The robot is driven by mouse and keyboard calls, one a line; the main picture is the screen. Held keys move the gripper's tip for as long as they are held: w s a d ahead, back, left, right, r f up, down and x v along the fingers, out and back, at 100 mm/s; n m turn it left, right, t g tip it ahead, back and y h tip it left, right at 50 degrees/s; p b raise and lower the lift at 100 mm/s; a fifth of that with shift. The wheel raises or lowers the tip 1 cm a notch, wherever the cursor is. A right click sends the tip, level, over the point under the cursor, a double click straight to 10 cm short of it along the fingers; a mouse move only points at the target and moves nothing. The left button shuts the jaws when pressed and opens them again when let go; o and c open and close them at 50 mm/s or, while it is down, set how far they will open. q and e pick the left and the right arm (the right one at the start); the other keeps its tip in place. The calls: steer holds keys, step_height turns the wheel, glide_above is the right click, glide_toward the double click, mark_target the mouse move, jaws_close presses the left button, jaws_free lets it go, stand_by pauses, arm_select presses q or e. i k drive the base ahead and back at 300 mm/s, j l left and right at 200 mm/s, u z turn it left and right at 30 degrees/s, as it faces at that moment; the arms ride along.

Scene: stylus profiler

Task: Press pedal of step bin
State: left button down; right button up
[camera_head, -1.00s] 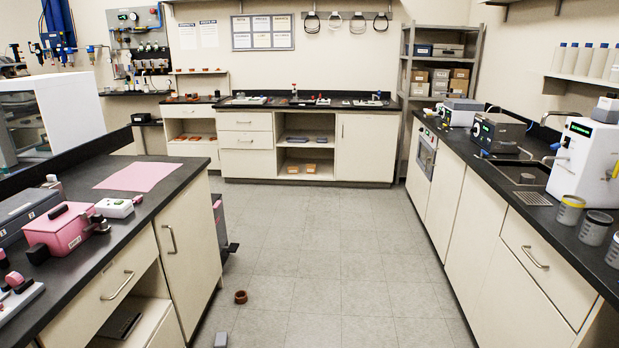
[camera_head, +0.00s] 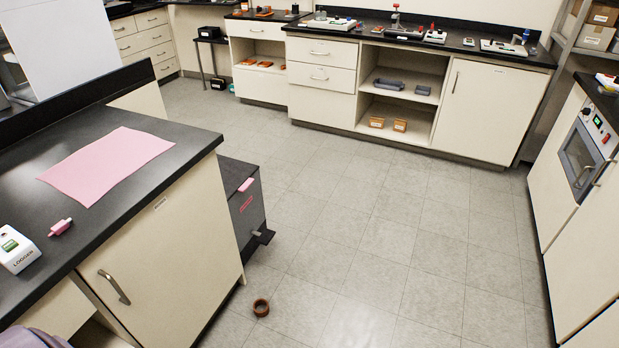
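A dark grey step bin (camera_head: 246,206) stands on the floor at the far end of the left bench, partly hidden behind the bench's cabinet. It has a pink tab near its lid and a pink label on its side. Its black pedal (camera_head: 264,236) sticks out low to the right, just above the floor. Nothing touches the pedal. Neither of my grippers is in view.
A brown ring (camera_head: 261,307) lies on the floor in front of the bin. The left bench cabinet (camera_head: 168,250) borders the bin. The tiled floor (camera_head: 385,240) is open to its right. Back cabinets (camera_head: 325,90) and right cabinets (camera_head: 583,255) edge the aisle.

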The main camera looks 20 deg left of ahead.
mark_target(264, 238)
steer(key=i+l+u, duration=0.15)
steer(key=i, duration=1.35)
steer(key=i+u, duration=0.45)
steer(key=i+l+u, duration=0.1)
steer(key=i+u, duration=0.2)
steer(key=u, duration=0.15)
steer(key=i+l+u, duration=0.25)
steer(key=u, duration=0.2)
steer(key=i+l+u, duration=0.25)
steer(key=i+u, duration=0.25)
steer(key=i+l+u, duration=0.3)
steer(key=u, duration=0.15)
steer(key=l, duration=0.1)
